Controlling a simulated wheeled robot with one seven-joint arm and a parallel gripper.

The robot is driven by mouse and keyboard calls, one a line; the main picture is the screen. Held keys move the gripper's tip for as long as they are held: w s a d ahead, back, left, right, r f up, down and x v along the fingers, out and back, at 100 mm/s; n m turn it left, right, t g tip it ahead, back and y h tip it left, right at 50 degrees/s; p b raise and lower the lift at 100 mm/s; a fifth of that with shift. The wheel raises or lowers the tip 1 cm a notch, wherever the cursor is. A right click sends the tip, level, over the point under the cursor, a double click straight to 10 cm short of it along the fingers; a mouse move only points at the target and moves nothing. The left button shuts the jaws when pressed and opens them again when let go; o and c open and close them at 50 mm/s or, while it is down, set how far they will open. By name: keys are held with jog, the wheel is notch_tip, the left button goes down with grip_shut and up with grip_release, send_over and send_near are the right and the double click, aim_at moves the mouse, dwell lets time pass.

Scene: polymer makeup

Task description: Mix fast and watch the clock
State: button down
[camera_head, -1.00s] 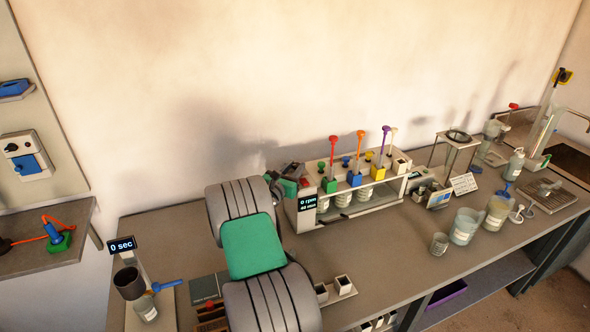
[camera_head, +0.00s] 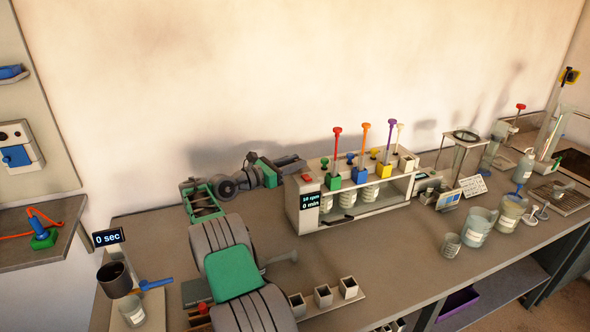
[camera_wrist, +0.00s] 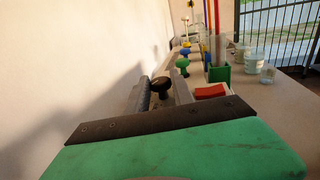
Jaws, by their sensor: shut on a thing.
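The jar mixer (camera_head: 306,226) stands on the bench in the head view, with several jars under coloured stirrers. Its left-end display (camera_head: 310,201) reads an rpm figure too small to be sure of, above a larger "0 min". My gripper (camera_head: 268,172) is at the mixer's back left corner. In the wrist view, my gripper (camera_wrist: 160,84) is shut on a black knob (camera_wrist: 161,86). The knob is hidden in the head view. A timer (camera_head: 108,238) at the left reads "0 sec".
A dark cup (camera_head: 114,279) and a small beaker (camera_head: 131,311) stand by the timer. Beakers (camera_head: 475,227) and a bottle (camera_head: 524,165) stand right of the mixer. The wall is close behind my arm. The bench front before the mixer is mostly clear.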

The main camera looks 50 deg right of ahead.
jog(key=shift+r, duration=0.1)
jog(key=c, duration=1.2)
grip_release()
jog(key=shift+s, duration=0.1)
jog(key=shift+c, duration=0.2)
jog(key=shift+o, duration=0.5)
